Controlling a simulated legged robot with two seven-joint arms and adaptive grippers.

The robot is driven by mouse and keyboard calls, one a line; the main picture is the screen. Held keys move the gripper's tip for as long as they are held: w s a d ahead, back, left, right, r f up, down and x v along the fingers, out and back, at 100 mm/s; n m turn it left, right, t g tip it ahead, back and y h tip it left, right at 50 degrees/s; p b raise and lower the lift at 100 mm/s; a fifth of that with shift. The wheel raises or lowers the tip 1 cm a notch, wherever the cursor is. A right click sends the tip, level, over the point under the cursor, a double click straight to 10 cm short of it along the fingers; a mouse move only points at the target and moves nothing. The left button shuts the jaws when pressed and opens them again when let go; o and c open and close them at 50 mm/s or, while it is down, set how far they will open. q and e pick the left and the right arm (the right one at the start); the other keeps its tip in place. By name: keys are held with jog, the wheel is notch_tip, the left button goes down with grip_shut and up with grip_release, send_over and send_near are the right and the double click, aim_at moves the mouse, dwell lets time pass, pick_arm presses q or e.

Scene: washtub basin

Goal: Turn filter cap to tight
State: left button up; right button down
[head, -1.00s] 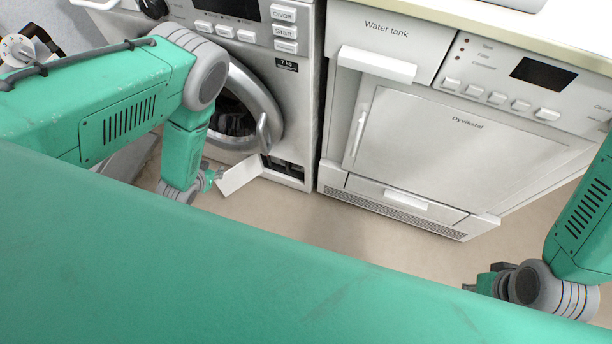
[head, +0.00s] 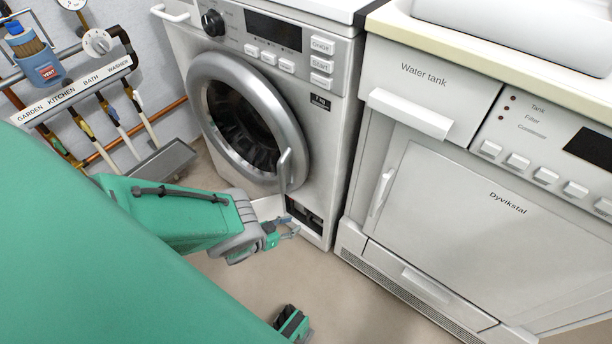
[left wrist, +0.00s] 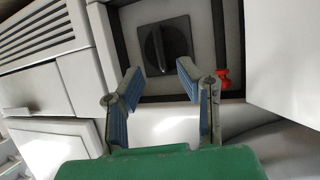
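The filter cap (left wrist: 164,46) is a dark round cap with a raised grip bar on a dark square plate, in a recess at the washer's lower front. In the left wrist view its bar stands nearly upright, tilted slightly. In the head view the dark recess (head: 305,214) shows, but the cap is not clear. My left gripper (head: 291,231) is at the recess. In the left wrist view (left wrist: 159,68) its two blue-padded fingers are apart and empty, in front of the cap's lower part, with the cap between their lines. My right gripper (head: 292,322) shows only partly at the bottom; its fingers are unclear.
A red part (left wrist: 223,78) sits right of the cap. The washer (head: 325,150) has its round door shut. A dryer (head: 450,220) stands to the right; pipes and valves line the left wall.

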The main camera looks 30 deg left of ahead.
pick_arm(q)
jog(key=b+x, duration=0.3)
jog(key=x, duration=0.3)
jog(key=shift+w+d+f, duration=0.1)
jog(key=shift+w+d, duration=0.05)
jog(key=shift+w, duration=0.05)
grip_shut()
